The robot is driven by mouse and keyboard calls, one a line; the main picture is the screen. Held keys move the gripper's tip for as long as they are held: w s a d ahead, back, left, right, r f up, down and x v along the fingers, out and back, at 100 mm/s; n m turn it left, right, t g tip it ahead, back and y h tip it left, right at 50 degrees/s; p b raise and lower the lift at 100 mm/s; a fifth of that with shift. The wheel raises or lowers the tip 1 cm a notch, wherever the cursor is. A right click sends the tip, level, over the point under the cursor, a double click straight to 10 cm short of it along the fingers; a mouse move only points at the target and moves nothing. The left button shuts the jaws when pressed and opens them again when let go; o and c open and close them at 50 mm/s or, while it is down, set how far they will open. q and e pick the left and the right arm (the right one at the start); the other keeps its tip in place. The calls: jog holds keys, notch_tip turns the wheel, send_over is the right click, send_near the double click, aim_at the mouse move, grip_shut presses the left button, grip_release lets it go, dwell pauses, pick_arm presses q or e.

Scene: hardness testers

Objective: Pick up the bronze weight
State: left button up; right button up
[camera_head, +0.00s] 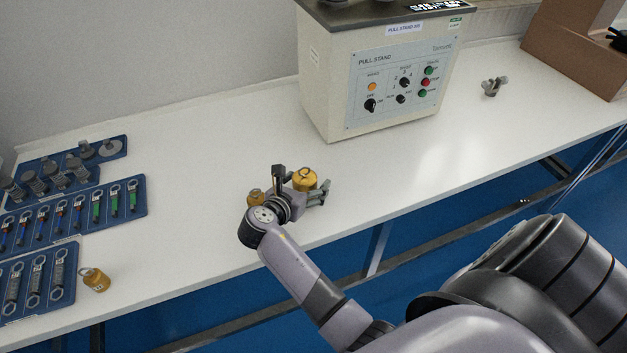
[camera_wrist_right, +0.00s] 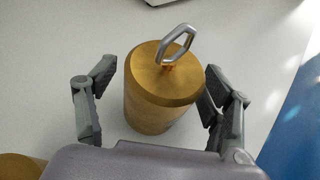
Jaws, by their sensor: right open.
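A bronze weight (camera_head: 305,179), a cylinder with a metal ring on top, stands upright on the white table (camera_head: 230,130). In the right wrist view the bronze weight (camera_wrist_right: 163,85) stands between the two open fingers of my right gripper (camera_wrist_right: 160,105). The right finger is very close to its side; I cannot tell if it touches. The left finger is apart from it. In the head view my right gripper (camera_head: 301,186) is low over the table around this weight. A smaller bronze weight (camera_head: 255,197) stands just left of the gripper. Another bronze weight (camera_head: 95,279) stands at the lower left. My left gripper is not in view.
The pull stand (camera_head: 385,80) stands behind the weight. Blue trays with springs (camera_head: 75,215) and grey weights (camera_head: 60,175) lie at the left. A small metal part (camera_head: 494,87) and a cardboard box (camera_head: 575,50) are at the right. The table's front edge is close.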

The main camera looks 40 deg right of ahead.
jog(key=shift+a+r, duration=0.1)
jog(key=shift+r, duration=0.05)
jog(key=shift+s+a+r, duration=0.1)
jog(key=shift+s+a, duration=0.05)
jog(key=shift+a, duration=0.1)
jog(key=c, duration=0.3)
jog(key=shift+c, duration=0.7)
jog(key=shift+d, duration=0.1)
jog(key=shift+c, duration=2.6)
jog(key=c, duration=0.3)
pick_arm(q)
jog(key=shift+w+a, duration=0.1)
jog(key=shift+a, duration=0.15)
pick_arm(e)
grip_shut()
jog(key=shift+w+r, duration=0.3)
